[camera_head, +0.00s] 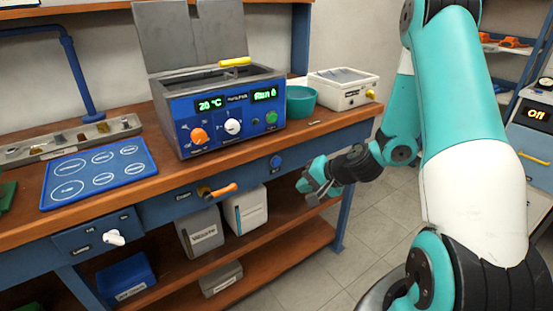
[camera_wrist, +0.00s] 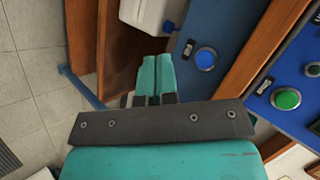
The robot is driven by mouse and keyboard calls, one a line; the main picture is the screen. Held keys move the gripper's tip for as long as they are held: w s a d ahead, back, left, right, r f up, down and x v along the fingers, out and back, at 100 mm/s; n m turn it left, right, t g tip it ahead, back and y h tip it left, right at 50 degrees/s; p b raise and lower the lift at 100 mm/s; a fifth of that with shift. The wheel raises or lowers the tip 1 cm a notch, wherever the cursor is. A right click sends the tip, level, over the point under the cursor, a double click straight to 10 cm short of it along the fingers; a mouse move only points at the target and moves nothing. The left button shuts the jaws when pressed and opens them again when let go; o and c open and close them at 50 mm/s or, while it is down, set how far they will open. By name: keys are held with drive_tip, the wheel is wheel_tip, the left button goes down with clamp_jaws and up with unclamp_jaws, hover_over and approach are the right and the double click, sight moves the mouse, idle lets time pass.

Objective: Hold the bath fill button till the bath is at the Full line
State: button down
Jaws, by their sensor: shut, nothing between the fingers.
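The bath (camera_head: 225,112) stands on the bench with its grey lid raised. Its display reads 20 °C, with "Run 0" beside it. Its water level and Full line cannot be made out. A round blue button (camera_head: 275,161) sits on the bench front below the bath's right end. It also shows in the wrist view (camera_wrist: 205,58), right of my fingertips, its label unreadable. My gripper (camera_head: 306,184) is shut and empty, in front of the bench and lower right of the button, apart from it. In the wrist view its fingers (camera_wrist: 156,72) are together.
An orange drain handle (camera_head: 218,189) sticks out from the bench front. A white lamp knob (camera_head: 114,238) is further left. A green button (camera_wrist: 286,98) is on the bath panel. A teal bowl (camera_head: 300,101) stands beside the bath.

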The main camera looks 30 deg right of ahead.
sight(276, 162)
drive_tip(key=shift+w, duration=0.15)
drive_tip(key=w+p, duration=0.2)
drive_tip(key=w, duration=0.6)
drive_tip(key=shift+w+a, duration=0.2)
drive_tip(key=shift+w, duration=0.05)
drive_tip(key=shift+w, duration=0.1)
idle(1.8)
drive_tip(key=shift+w, duration=0.35)
drive_tip(key=shift+w, duration=0.45)
idle(4.1)
